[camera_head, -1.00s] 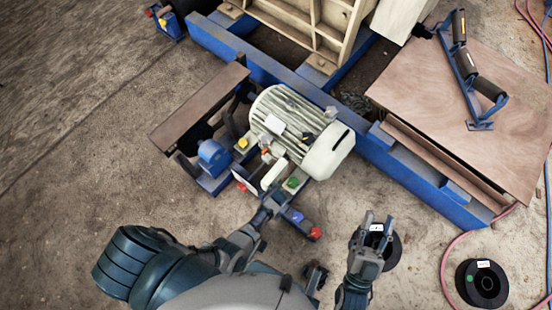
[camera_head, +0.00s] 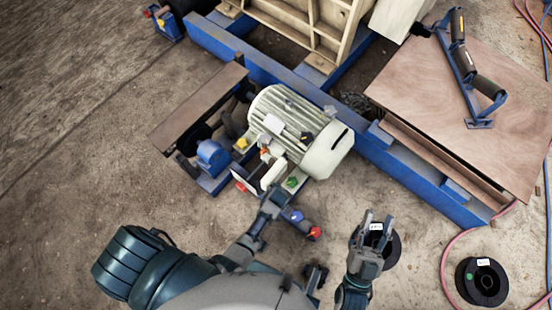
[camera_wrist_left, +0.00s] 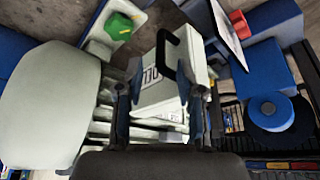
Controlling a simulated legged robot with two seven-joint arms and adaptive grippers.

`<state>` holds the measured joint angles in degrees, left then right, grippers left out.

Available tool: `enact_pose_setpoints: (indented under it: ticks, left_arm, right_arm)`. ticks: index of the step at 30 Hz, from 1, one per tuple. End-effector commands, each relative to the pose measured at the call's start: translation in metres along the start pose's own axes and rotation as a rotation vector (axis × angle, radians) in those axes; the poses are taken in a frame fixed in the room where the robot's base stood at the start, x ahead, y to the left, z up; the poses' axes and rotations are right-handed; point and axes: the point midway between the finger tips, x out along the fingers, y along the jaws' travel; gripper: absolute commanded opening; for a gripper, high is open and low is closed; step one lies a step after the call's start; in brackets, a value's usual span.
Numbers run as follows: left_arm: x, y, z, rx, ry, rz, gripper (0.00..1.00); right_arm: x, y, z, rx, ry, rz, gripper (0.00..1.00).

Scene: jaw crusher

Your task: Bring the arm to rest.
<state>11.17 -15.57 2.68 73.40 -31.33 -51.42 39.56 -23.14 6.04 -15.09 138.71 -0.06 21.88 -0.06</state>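My left arm comes in from the lower left in the head view. Its gripper (camera_head: 272,203) is at the near side of the motor, by a small block with blue and red knobs. In the left wrist view the two fingers (camera_wrist_left: 162,112) stand apart. A pale box with a black handle (camera_wrist_left: 165,72) shows beyond and between them, with no clear contact. My right gripper (camera_head: 378,221) is open and empty at the lower right, in front of a black spool (camera_head: 391,248) that it partly hides.
The ribbed motor (camera_head: 285,122) sits against the blue frame (camera_head: 275,82) of the crusher. A green knob (camera_head: 292,182) and a red knob (camera_head: 315,232) are near my left gripper. A wooden board (camera_head: 420,85) and a second spool (camera_head: 482,282) lie right. Bare floor (camera_head: 90,190) is at left.

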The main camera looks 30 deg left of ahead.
Motion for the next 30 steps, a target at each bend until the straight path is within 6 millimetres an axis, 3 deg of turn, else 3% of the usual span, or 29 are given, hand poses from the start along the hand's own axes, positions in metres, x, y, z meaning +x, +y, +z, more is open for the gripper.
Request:
enact_pose_setpoints:
  ticks: [6, 25, 30]
  left_arm:
    - [-0.021, 0.0, 0.001, 0.0, -0.002, -0.002, 0.37]
    - [-0.022, -0.001, 0.001, 0.002, -0.001, -0.002, 0.37]
    - [-0.036, -0.001, -0.026, 0.038, 0.128, 0.085, 0.37]
  right_arm:
    - [0.0, 0.0, 0.001, 0.0, -0.001, 0.0, 0.4]
    - [0.001, 0.001, 0.002, 0.0, -0.002, 0.001, 0.4]
    - [0.0, 0.0, 0.001, 0.0, 0.0, 0.001, 0.4]
